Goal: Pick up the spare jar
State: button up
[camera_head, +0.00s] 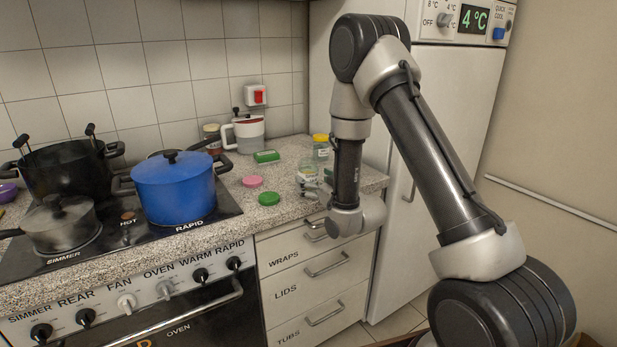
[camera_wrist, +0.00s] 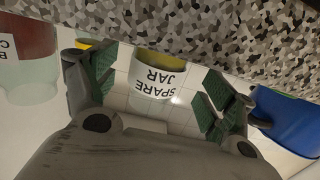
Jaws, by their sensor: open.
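The spare jar (camera_wrist: 152,82) is a clear jar with a white label reading "SPARE JAR" and something yellowish at its base. The wrist view shows it upside down, against the speckled counter. It appears between the two green-padded fingers of my gripper (camera_wrist: 155,92), with gaps on both sides. My gripper is open and holds nothing. In the head view a small labelled jar (camera_head: 307,172) stands near my gripper (camera_head: 312,188) at the counter's right end. My wrist partly hides that area.
A clear jar with a yellow lid (camera_head: 321,147) stands just behind. A blue pot (camera_head: 178,190) sits on the hob. The fridge (camera_head: 455,90) stands close on the right.

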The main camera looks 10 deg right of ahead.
aim_at(313, 179)
jog(key=x, duration=0.4)
jog(key=shift+d+f, duration=0.1)
jog(key=shift+d, duration=0.05)
jog(key=c, duration=1.3)
